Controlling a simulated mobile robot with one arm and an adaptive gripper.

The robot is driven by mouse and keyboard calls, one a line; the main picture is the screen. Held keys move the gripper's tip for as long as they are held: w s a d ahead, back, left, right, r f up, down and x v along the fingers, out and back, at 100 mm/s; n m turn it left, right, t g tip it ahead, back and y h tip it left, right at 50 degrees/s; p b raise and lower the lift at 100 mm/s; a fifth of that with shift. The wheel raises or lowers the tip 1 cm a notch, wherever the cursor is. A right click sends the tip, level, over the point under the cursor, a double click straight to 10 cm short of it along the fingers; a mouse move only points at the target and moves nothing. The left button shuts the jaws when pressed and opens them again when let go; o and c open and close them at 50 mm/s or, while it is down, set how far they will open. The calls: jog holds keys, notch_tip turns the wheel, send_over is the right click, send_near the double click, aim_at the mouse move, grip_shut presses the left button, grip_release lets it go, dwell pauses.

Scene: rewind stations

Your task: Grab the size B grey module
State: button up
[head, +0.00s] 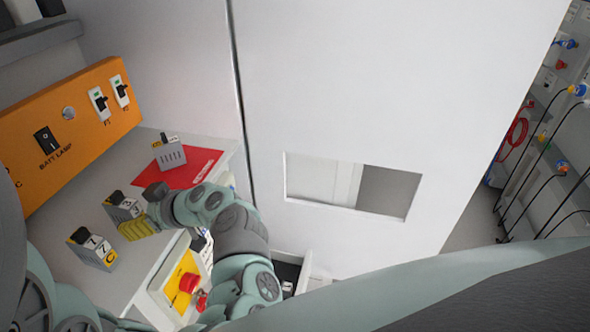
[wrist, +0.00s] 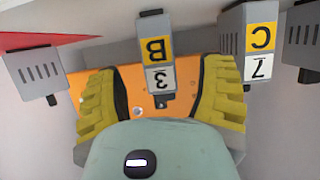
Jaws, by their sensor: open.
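The size B grey module (wrist: 157,30) shows in the wrist view, upside down, with a yellow B label and a white 3 label. My gripper (wrist: 158,80) is open, with one yellow finger on each side of this module; I cannot tell whether either finger touches it. In the head view, the grey module (head: 120,205) stands on the grey counter, partly hidden by my gripper (head: 138,229).
Another grey module (head: 171,155) stands on a red mat (head: 198,166) at the back. One more grey module (wrist: 303,35) is at the wrist view's right edge. An orange switch panel (head: 72,130) rises behind the counter. A red button on a yellow plate (head: 188,282) is in front.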

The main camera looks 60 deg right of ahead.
aim_at(126, 213)
jog(key=shift+w+a+p, duration=0.2)
jog(key=shift+w+p, duration=0.15)
jog(key=shift+w, duration=0.1)
jog(key=p+x, duration=0.2)
jog(key=x, duration=0.1)
jog(key=shift+w+a, duration=0.1)
jog(key=shift+w, duration=0.2)
jog(key=shift+w+a+f, duration=0.1)
jog(key=shift+w+f, duration=0.15)
jog(key=shift+w, duration=0.1)
jog(key=shift+c, duration=0.3)
grip_shut()
